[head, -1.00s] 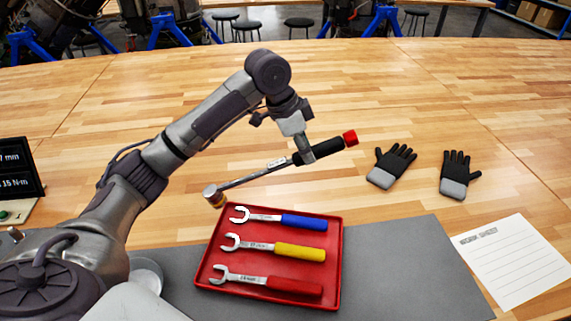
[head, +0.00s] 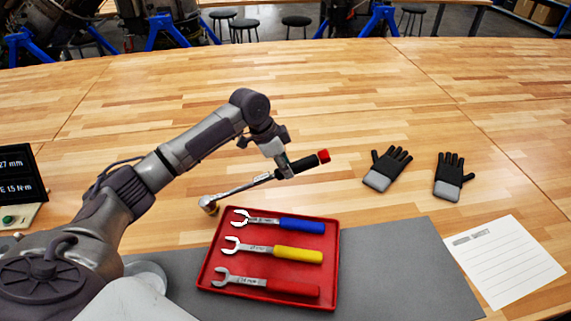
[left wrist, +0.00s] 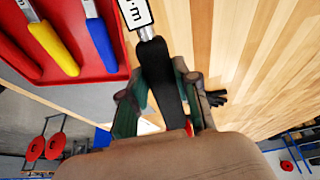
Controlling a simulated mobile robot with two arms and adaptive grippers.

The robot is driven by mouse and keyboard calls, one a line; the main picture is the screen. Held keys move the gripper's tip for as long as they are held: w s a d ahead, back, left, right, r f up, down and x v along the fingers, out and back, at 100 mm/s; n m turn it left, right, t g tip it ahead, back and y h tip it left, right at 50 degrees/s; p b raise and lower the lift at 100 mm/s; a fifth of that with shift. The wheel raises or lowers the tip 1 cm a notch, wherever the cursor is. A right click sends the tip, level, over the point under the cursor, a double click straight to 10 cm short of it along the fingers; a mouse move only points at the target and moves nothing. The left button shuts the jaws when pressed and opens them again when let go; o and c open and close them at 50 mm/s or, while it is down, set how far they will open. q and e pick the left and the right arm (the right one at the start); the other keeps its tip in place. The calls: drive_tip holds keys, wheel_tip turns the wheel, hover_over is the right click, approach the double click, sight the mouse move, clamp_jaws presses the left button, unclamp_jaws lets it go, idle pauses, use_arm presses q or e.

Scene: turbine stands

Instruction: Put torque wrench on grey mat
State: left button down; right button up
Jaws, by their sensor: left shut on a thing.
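The torque wrench (head: 242,188) has a silver shaft, a round ratchet head and a black grip with a red end. My left gripper (head: 286,171) is shut on its black grip, just behind the red tray. In the left wrist view the black grip (left wrist: 160,75) lies between the two fingers of the left gripper (left wrist: 163,100). The wrench head points left in the head view. Whether the wrench touches the table is hard to tell. The grey mat (head: 405,270) lies along the front of the table, with bare areas right of the tray. My right gripper is not in view.
A red tray (head: 334,255) on the mat holds three open-end wrenches with blue (head: 301,225), yellow (head: 298,255) and red (head: 292,288) handles. Black gloves (head: 387,166) lie to the right. A paper sheet (head: 503,262) lies front right. A display (head: 20,175) stands at left.

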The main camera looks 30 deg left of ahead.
use_arm(q)
drive_tip(key=shift+d+f, duration=0.15)
drive_tip(key=shift+f, duration=0.4)
drive_tip(key=c, duration=1.2)
unclamp_jaws()
drive_tip(key=shift+f, duration=0.1)
drive_tip(key=o, duration=0.4)
drive_tip(key=shift+a, duration=0.2)
drive_tip(key=shift+c, duration=0.2)
drive_tip(key=shift+s, duration=0.1)
